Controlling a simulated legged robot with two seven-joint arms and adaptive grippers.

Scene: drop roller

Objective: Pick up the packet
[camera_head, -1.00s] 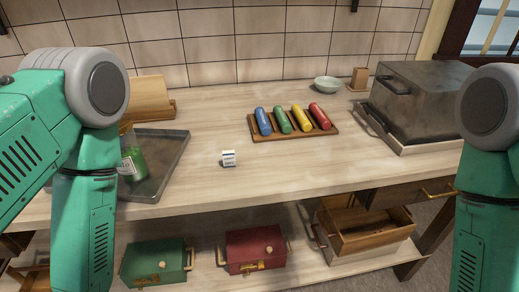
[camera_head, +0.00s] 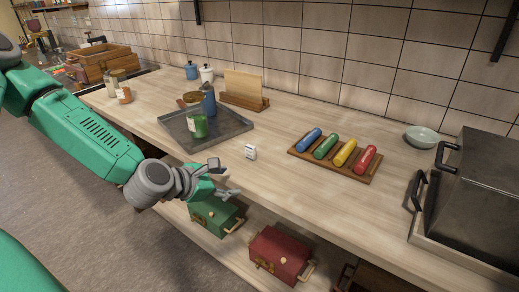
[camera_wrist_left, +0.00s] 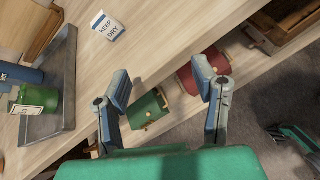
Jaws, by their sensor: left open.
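The packet (camera_head: 250,152) is small and white with dark printing, and lies on the wooden counter between the metal tray and the coloured rollers. In the left wrist view the packet (camera_wrist_left: 107,26) shows the words "KEEP DRY", ahead of and left of the fingers. My left gripper (camera_head: 226,178) is open and empty at the counter's front edge, just in front of the packet and to its left. In the left wrist view the left gripper (camera_wrist_left: 165,92) has its two fingers spread wide, with nothing between them. My right gripper does not show in the head view.
A metal tray (camera_head: 232,127) with bottles sits left of the packet. A wooden rack (camera_head: 301,151) with blue, green, yellow and red rollers is right. A dark metal box (camera_head: 485,190) stands far right. Green (camera_head: 214,215) and red (camera_head: 279,254) boxes sit on the shelf below.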

